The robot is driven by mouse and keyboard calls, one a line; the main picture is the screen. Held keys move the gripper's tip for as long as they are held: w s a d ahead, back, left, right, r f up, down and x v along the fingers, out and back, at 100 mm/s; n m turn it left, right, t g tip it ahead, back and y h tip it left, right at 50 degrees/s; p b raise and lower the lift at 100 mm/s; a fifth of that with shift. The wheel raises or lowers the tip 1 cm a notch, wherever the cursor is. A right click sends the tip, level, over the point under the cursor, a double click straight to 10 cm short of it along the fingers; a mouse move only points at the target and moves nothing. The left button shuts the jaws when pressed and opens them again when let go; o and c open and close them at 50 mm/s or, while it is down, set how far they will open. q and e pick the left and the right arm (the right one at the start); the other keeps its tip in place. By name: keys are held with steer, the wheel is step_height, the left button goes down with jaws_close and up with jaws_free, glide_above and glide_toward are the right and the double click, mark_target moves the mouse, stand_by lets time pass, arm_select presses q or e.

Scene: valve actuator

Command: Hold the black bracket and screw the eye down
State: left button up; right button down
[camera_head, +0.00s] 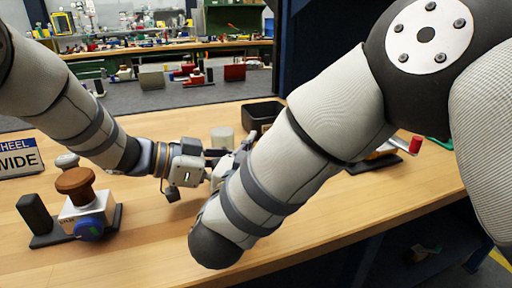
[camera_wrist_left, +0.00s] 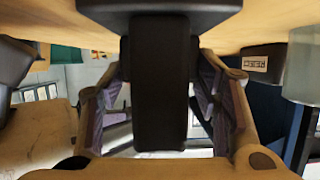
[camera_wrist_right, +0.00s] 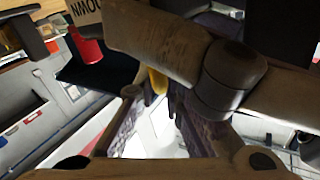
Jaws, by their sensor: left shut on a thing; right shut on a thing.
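The black bracket (camera_wrist_left: 160,95) fills the middle of the left wrist view, with its upright post between the fingers of my left gripper (camera_wrist_left: 160,75). That gripper (camera_head: 208,163) is shut on the post. In the right wrist view, a small yellow piece (camera_wrist_right: 157,80), which appears to be the eye, sits between the fingers of my right gripper (camera_wrist_right: 155,95). Large brown links, likely of my left gripper, cover much of the space in front. In the head view my right forearm hides most of the right gripper (camera_head: 228,165), the bracket and the eye.
A white device with a brown knob (camera_head: 75,181) and blue part stands on the table at left, near a sign (camera_head: 20,160). A pale cylinder (camera_head: 222,137) and black bin (camera_head: 262,113) stand behind the grippers. A red-ended item (camera_head: 415,145) lies right. The front table is clear.

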steer(key=shift+a+r, duration=0.1)
steer(key=c, duration=1.7)
jaws_free()
steer(key=v, duration=0.7)
steer(key=shift+s, duration=0.3)
